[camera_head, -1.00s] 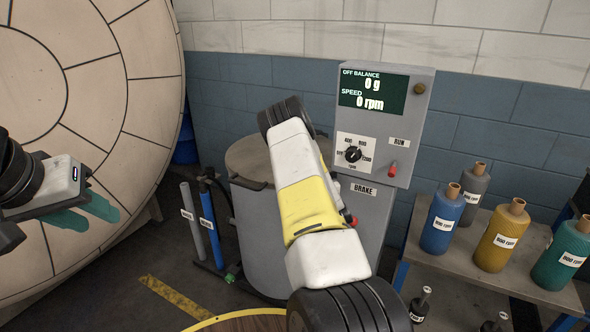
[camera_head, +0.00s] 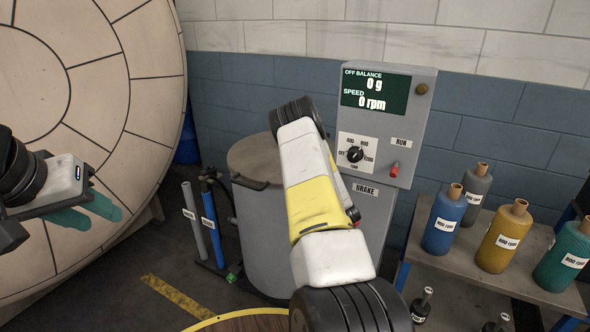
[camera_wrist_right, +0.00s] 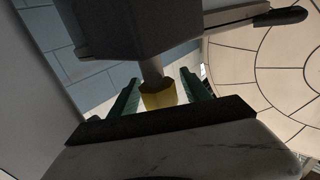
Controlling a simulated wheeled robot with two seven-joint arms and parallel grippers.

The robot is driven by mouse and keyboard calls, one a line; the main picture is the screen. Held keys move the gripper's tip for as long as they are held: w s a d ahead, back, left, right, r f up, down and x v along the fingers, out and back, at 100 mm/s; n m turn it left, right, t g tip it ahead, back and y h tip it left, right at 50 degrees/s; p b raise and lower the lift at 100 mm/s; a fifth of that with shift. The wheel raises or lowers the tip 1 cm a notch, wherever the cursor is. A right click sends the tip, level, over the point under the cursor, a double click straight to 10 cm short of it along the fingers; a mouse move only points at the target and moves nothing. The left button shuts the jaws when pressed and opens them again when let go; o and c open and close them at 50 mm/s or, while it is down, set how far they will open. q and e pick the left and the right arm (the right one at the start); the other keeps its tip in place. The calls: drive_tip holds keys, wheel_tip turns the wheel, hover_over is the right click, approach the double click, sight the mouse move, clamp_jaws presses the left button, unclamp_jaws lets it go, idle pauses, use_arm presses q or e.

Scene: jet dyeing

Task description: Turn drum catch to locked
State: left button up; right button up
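In the right wrist view, a yellow faceted knob (camera_wrist_right: 158,95) sits on a short grey stem below a dark grey block; I take it for the drum catch. My right gripper (camera_wrist_right: 162,88) is around it, one green finger on each side. The fingers look spread, with slight gaps, and I cannot make out firm contact. In the head view my right arm hides this gripper and the knob. The lidded grey drum housing (camera_head: 262,235) stands behind that arm. My left gripper (camera_head: 92,212) is at the far left, away from the housing; its finger gap is unclear.
A control box (camera_head: 386,125) reads 0 g and 0 rpm, with a dial and a red switch. A blue post (camera_head: 211,224) and a grey post (camera_head: 193,219) stand left of the housing. A black-handled lever (camera_wrist_right: 280,17) is near my right gripper.

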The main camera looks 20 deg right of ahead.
drive_tip(key=s, duration=0.7)
drive_tip(key=shift+s+a, duration=0.25)
drive_tip(key=shift+s, duration=0.15)
